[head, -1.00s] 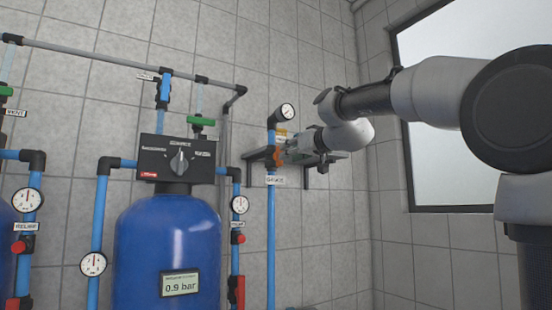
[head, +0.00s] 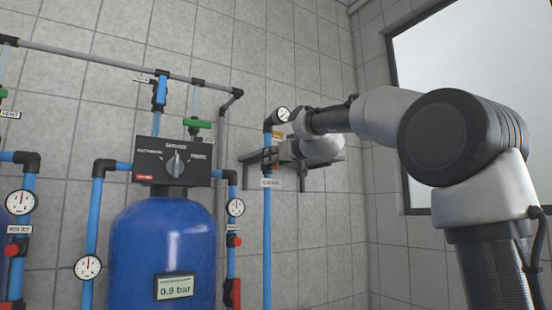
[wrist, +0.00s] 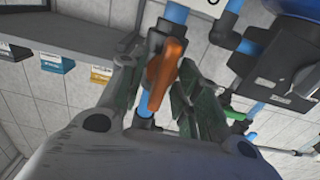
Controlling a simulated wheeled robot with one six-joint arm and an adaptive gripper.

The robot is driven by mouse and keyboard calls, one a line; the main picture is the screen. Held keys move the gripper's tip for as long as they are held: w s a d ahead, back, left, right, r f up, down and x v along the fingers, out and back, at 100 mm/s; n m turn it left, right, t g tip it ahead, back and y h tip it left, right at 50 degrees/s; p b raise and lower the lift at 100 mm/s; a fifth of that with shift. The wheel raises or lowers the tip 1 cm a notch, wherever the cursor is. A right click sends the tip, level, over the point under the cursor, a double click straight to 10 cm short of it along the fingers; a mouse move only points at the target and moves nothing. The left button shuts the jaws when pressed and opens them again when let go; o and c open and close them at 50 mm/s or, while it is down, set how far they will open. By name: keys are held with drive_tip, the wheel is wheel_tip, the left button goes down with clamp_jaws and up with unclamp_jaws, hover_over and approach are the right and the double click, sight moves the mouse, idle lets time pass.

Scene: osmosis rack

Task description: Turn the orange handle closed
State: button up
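The orange handle (wrist: 165,72) sits on a dark valve body on a blue pipe. In the wrist view it lies between the two fingers of my gripper (wrist: 160,92), with one finger on each side. The fingers are apart and I cannot tell whether either one touches the handle. In the head view my gripper (head: 283,154) is at the blue pipe, below the small round gauge.
A grey shelf (head: 328,160) on the wall lies just behind my wrist. The black control box (head: 173,162) on the blue tank (head: 165,245) stands to the left.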

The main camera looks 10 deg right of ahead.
clamp_jaws()
drive_tip(key=shift+m, duration=0.3)
drive_tip(key=m, duration=0.4)
drive_tip(key=shift+d, duration=0.15)
drive_tip(key=m, duration=0.5)
drive_tip(key=shift+w+d+f, duration=0.1)
drive_tip(key=shift+f, duration=0.05)
drive_tip(key=shift+d+f+m, duration=0.1)
drive_tip(key=shift+f+m, duration=0.05)
drive_tip(key=shift+m, duration=1.9)
drive_tip(key=shift+f+m, duration=0.1)
drive_tip(key=shift+m, duration=1.95)
